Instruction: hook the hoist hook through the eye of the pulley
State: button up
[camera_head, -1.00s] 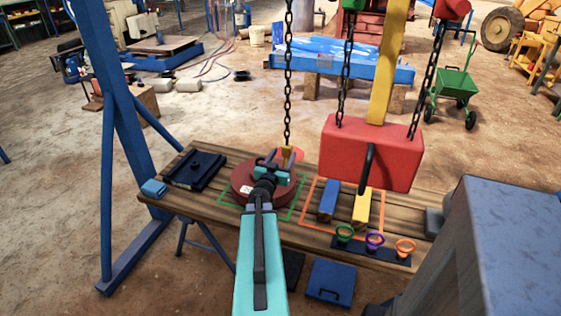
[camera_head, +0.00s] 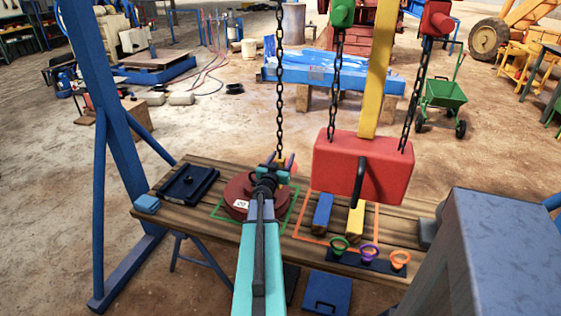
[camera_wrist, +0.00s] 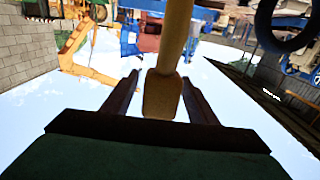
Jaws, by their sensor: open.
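A dark red disc that looks like the pulley (camera_head: 238,193) lies on the wooden bench inside a green outline, partly hidden by my arm. A chain (camera_head: 279,95) hangs from above to a small yellow piece (camera_head: 284,162), which seems to belong to the hoist hook. The hook's curve is hidden behind my gripper. My gripper (camera_head: 272,172) is at the lower end of the chain, above the disc's far side. In the wrist view its two fingers (camera_wrist: 160,88) are apart, with a yellow shaft and block (camera_wrist: 163,97) between them; contact is unclear.
A red block (camera_head: 345,160) with a dark handle hangs on chains to the right. A blue bar (camera_head: 322,212) and a yellow bar (camera_head: 356,220) lie in an orange outline. Coloured rings (camera_head: 369,253) stand at the front. A dark blue tray (camera_head: 188,184) lies left.

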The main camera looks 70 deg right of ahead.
aim_at(278, 161)
jog(key=shift+d, duration=0.2)
grip_shut()
dwell(0.3)
jog(key=shift+a, duration=0.15)
jog(key=shift+s+a+r+p, duration=0.1)
jog(key=shift+a+r+p, duration=0.25)
jog(key=shift+a, duration=1.35)
jog(key=shift+s+a+r+p, duration=0.15)
jog(key=shift+a+p, duration=0.45)
jog(key=shift+a, duration=1.1)
jog(key=shift+a+r+p, duration=0.3)
jog(key=shift+a+p, duration=0.15)
jog(key=shift+a, duration=1.25)
jog(key=shift+w, duration=0.15)
jog(key=w+a+p, duration=0.1)
jog(key=w+p, duration=0.5)
jog(key=w, duration=0.4)
jog(key=shift+w+a+p, duration=0.15)
jog(key=shift+w+p, duration=0.15)
jog(key=shift+p, duration=0.05)
dwell(0.3)
